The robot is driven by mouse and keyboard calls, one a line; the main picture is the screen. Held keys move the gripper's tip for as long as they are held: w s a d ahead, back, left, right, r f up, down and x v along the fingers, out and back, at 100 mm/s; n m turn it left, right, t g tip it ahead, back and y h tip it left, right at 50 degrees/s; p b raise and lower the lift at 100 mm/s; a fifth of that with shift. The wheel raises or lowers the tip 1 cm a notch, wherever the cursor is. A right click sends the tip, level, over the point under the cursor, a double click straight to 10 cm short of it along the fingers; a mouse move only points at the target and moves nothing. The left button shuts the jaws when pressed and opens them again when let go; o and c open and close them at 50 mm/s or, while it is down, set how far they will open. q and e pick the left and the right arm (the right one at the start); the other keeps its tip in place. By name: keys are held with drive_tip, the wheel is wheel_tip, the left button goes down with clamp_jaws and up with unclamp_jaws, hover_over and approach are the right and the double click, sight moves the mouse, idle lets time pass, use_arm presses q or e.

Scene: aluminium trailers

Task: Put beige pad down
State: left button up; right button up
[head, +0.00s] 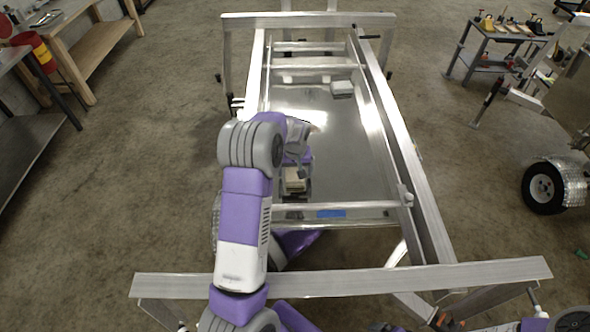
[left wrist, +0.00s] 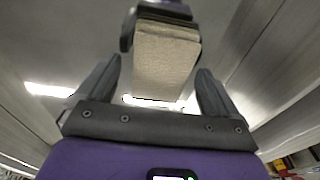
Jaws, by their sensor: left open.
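The beige pad (head: 294,174) is low inside the trailer frame, near the front end of its shiny metal floor. My left gripper (head: 296,187) is at the pad, partly hidden by my own arm in the head view. In the left wrist view, the open fingers of my left gripper (left wrist: 157,90) stand wide apart. The pad (left wrist: 166,58) shows between and beyond them, with a gap on each side. A dark part (left wrist: 160,12) is at the pad's far end. I cannot tell whether the pad rests on the floor. My right gripper is not in view.
The aluminium trailer frame (head: 415,200) has rails on both sides and crossbars. A pale box-like object (head: 342,88) sits farther back on the trailer floor. A blue patch (head: 330,213) is on the front crossbar. The middle of the trailer floor (head: 340,140) is clear.

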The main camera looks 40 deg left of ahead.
sight(295, 170)
use_arm(q)
drive_tip(key=shift+r, duration=0.1)
drive_tip(key=shift+r, duration=0.4)
wheel_tip(295, 170, up, 11)
drive_tip(key=s+d, duration=0.1)
drive_tip(key=shift+r, duration=0.15)
drive_tip(key=shift+s, duration=0.1)
drive_tip(key=f, duration=0.8)
drive_tip(key=w+a+f, duration=0.1)
drive_tip(key=f, duration=0.4)
drive_tip(key=shift+w, duration=0.1)
wheel_tip(295, 170, up, 4)
drive_tip(key=shift+r+p, duration=0.2)
drive_tip(key=shift+p, duration=0.95)
drive_tip(key=shift+r, duration=0.45)
